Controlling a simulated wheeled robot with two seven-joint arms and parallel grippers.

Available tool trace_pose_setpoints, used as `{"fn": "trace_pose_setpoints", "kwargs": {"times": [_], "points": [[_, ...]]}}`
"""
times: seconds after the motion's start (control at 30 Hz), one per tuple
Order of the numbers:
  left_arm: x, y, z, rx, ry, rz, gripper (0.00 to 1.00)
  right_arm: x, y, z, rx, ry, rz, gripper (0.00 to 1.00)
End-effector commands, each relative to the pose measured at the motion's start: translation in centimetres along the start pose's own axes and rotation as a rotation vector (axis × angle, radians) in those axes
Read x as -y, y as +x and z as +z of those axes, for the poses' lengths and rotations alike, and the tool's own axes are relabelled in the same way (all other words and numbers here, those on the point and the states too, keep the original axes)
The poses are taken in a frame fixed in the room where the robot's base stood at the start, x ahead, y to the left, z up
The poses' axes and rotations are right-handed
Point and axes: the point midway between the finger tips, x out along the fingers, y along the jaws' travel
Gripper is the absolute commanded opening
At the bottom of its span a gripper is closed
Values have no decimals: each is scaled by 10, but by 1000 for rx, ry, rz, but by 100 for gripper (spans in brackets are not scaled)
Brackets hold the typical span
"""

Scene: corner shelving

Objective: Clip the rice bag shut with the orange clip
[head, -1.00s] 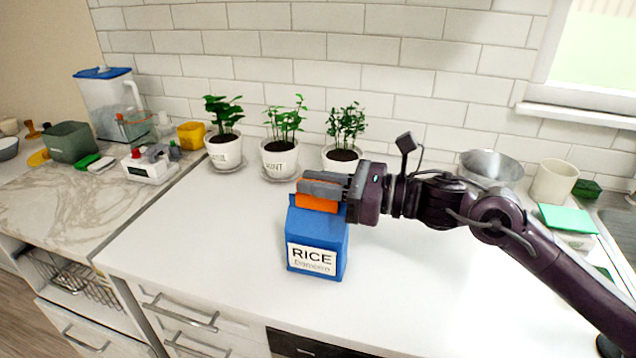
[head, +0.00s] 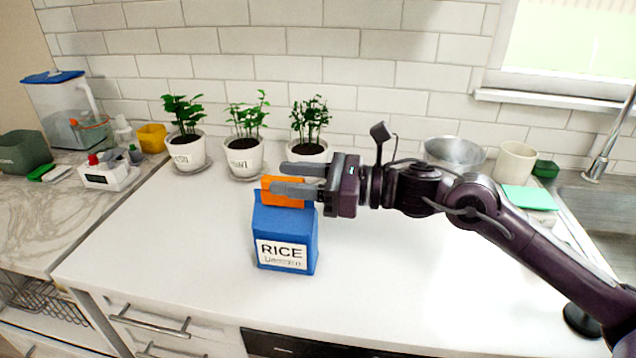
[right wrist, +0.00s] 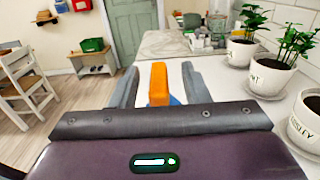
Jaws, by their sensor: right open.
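The blue rice bag (head: 285,230) stands upright on the white counter, its RICE label facing me. The orange clip (head: 283,192) sits across the top of the bag. My right gripper (head: 290,178) is open around the clip, with one finger behind it and one in front. In the right wrist view the clip (right wrist: 158,84) stands between the two spread fingers (right wrist: 160,88), with a gap on each side. A little blue of the bag shows beneath it. The bag's top edge is mostly hidden by the clip and fingers. My left gripper is not in view.
Three potted herbs (head: 244,155) stand behind the bag along the tiled wall. A metal bowl (head: 455,152) and a cream canister (head: 513,162) stand at the back right, near the sink. The white counter (head: 160,235) left of the bag is clear.

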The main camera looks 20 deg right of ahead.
Motion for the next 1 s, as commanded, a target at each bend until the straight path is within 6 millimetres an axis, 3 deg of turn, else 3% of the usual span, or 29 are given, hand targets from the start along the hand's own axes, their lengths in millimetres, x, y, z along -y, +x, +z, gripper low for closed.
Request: {"fn": "trace_pose_setpoints", "kwargs": {"times": [0.1,0.5,1.0], "points": [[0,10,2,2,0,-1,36,-1,-14,-6,-6,1,2,42],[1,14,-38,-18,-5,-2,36,-1,-50,-2,-1,1,5,42],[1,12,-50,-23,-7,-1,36,-1,-61,0,-2,-1,4,42]]}}
